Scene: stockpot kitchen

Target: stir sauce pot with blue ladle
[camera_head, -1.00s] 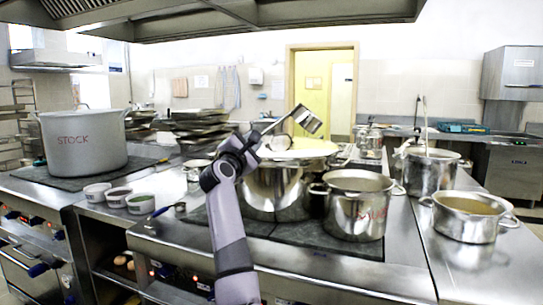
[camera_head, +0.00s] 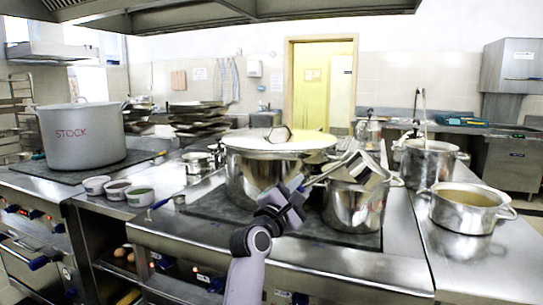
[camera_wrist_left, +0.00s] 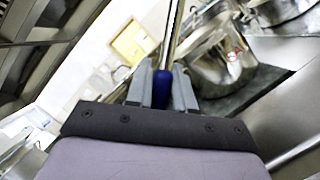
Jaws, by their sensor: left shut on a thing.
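My left gripper (camera_head: 297,191) is shut on the blue handle (camera_wrist_left: 162,88) of a ladle, which shows between the fingers in the left wrist view. The ladle's metal bowl (camera_head: 369,169) is tilted and in front of the rim of the sauce pot (camera_head: 350,210) in the head view. I cannot tell whether it touches the pot. My right gripper is not in view.
A large lidded steel pot (camera_head: 250,178) stands just left of the sauce pot. An open pot (camera_head: 465,212) and a taller pot (camera_head: 428,165) stand at right. The stock pot (camera_head: 82,140) is at far left. Small bowls (camera_head: 117,190) and another blue-handled utensil (camera_head: 160,204) lie on the left counter.

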